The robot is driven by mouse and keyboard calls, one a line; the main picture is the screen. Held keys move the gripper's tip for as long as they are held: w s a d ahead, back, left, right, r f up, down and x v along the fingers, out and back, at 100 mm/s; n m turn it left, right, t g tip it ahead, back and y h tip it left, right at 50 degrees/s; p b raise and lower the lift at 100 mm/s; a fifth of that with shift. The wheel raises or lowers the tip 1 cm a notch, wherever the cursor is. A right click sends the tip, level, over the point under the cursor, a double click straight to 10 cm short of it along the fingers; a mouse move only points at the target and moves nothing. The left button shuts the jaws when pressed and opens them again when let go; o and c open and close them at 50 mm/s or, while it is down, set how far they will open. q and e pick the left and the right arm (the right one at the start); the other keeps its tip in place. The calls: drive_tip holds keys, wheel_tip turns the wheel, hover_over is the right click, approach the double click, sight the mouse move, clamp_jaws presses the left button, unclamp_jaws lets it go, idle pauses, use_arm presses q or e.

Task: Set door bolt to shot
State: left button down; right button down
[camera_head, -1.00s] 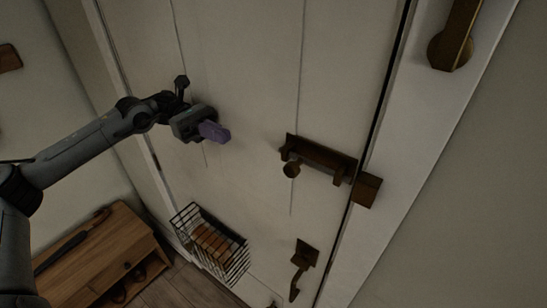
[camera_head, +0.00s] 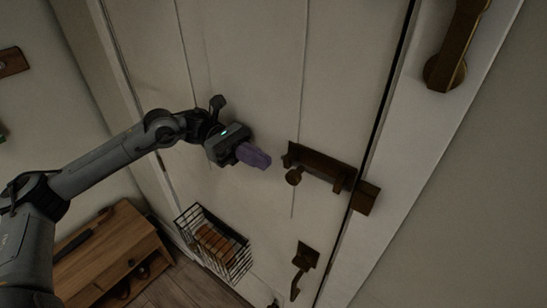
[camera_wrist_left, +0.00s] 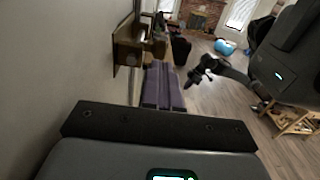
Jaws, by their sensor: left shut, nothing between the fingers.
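The door bolt (camera_head: 322,165) is a dark brown fitting on the pale door, with a round knob (camera_head: 293,177) at its left end. Its keeper (camera_head: 365,197) sits on the frame across the door gap. My left gripper (camera_head: 262,160) has purple fingers, is shut and empty, and is just left of the knob, apart from it in the picture. In the left wrist view, the shut purple fingers (camera_wrist_left: 163,86) point ahead and the bolt (camera_wrist_left: 127,48) shows beyond them to the left.
A dark latch handle (camera_head: 302,266) is on the door below the bolt. A wire basket (camera_head: 213,243) hangs at lower left, near a wooden bench (camera_head: 110,255). A brass fitting (camera_head: 455,50) is at upper right. The door face around the bolt is clear.

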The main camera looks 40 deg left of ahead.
sight(287, 174)
use_arm(q)
drive_tip(key=d, duration=0.1)
drive_tip(key=d+p, duration=0.2)
drive_tip(key=d, duration=0.1)
drive_tip(key=shift+w, duration=0.25)
drive_tip(key=shift+d, duration=0.15)
drive_tip(key=d+b, duration=0.3)
drive_tip(key=shift+w+f, duration=0.2)
drive_tip(key=shift+d, duration=0.4)
drive_tip(key=shift+r, duration=0.25)
